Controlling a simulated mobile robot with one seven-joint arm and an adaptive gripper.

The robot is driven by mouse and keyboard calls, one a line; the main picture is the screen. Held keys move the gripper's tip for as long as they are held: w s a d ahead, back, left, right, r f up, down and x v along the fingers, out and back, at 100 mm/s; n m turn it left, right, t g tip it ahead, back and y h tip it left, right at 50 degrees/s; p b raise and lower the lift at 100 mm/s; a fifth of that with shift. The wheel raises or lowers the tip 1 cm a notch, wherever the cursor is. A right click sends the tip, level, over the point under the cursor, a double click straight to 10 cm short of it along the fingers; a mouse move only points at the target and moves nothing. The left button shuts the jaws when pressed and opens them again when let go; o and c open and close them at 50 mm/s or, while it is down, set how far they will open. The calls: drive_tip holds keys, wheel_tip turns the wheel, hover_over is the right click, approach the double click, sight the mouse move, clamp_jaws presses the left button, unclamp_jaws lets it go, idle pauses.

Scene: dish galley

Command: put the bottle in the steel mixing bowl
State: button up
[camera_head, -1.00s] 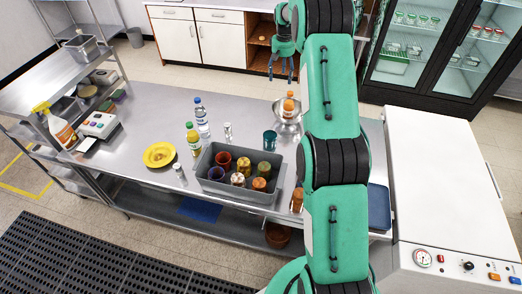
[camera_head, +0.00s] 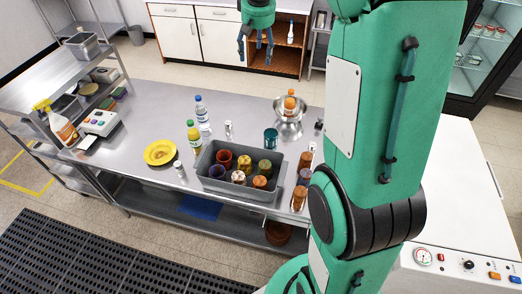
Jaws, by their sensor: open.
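The steel mixing bowl (camera_head: 288,128) stands near the far right part of the steel counter. A small orange bottle (camera_head: 290,103) with a pale band stands upright in the bowl, its upper part showing above the rim; its base is hidden. My gripper (camera_head: 255,50) is open and empty, beyond the counter's far edge in the picture and apart from the bowl. Two other bottles stand left of the grey bin: a clear one with a blue cap (camera_head: 202,113) and a yellow-green one (camera_head: 194,138).
A grey bin (camera_head: 237,187) of several cups sits at the counter's front. A yellow plate (camera_head: 160,153), a teal cup (camera_head: 270,138) and small shakers stand nearby. Orange-brown glasses (camera_head: 299,197) are beside my arm, which hides the counter's right end.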

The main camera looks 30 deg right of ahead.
drive_tip(key=s+a+r+n+t, duration=0.1)
drive_tip(key=s+a+r, duration=0.2)
drive_tip(key=s+a, duration=0.55)
drive_tip(key=s+a+r+t, duration=0.1)
drive_tip(key=s+a+r, duration=0.4)
drive_tip(key=s, duration=0.6)
drive_tip(key=s+a+f, duration=0.3)
drive_tip(key=s+a, duration=0.1)
drive_tip(key=s, duration=0.6)
drive_tip(key=s+a+f+n+t, duration=0.1)
drive_tip(key=s+a+f, duration=0.3)
drive_tip(key=s, duration=0.6)
drive_tip(key=shift+f+y, duration=0.15)
drive_tip(key=shift+y, duration=0.25)
drive_tip(key=shift+f, duration=0.15)
wheel_tip(320, 180, down, 15)
drive_tip(key=b, duration=1.5)
drive_tip(key=shift+f+b, duration=0.15)
drive_tip(key=shift+b, duration=0.2)
